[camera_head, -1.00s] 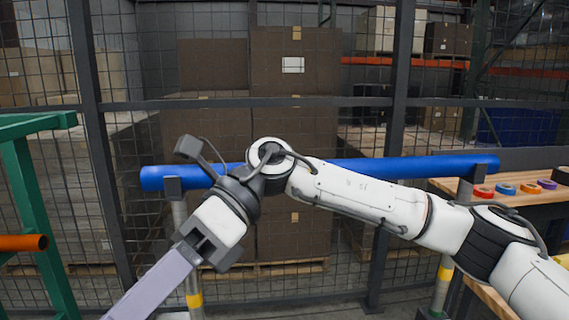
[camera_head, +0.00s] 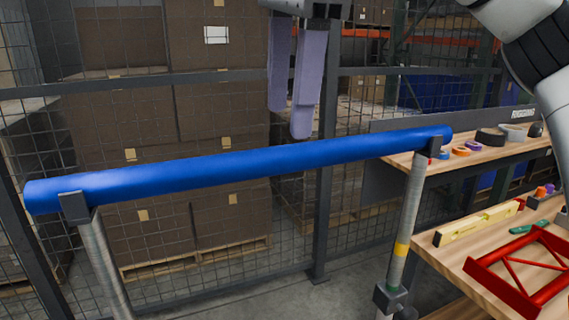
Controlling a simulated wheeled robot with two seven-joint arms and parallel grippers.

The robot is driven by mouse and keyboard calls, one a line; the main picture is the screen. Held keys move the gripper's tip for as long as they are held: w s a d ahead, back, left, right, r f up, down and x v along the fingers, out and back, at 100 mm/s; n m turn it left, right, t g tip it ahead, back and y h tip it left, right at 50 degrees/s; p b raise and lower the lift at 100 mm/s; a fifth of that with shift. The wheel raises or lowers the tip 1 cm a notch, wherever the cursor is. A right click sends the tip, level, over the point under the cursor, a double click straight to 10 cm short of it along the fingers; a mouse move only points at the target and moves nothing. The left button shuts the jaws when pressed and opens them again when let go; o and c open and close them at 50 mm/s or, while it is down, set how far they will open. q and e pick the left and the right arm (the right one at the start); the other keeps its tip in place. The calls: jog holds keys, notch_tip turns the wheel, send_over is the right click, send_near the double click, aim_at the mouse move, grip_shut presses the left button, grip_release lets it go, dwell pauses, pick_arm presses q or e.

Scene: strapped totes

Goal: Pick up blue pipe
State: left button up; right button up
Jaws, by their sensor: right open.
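The blue pipe (camera_head: 240,165) lies across two upright grey stands, resting in a dark bracket near each end. Its right end is higher in the picture than its left end. My right gripper (camera_head: 290,122) points down at the top centre, above the pipe's right half in the picture. Its two pale lilac fingers are apart with nothing between them. My left gripper is not in view.
The left stand (camera_head: 103,262) and right stand (camera_head: 408,210) flank open floor.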

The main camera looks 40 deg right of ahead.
aim_at(288, 147)
jog(key=shift+w+f, duration=0.1)
jog(key=shift+f, duration=0.8)
jog(key=f, duration=0.2)
jog(key=w+d+f+b, duration=0.1)
jog(key=f, duration=0.1)
jog(key=shift+f, duration=0.45)
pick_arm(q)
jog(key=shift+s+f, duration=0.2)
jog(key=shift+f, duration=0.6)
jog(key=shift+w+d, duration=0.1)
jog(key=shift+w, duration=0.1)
pick_arm(e)
jog(key=shift+w, duration=0.1)
grip_shut()
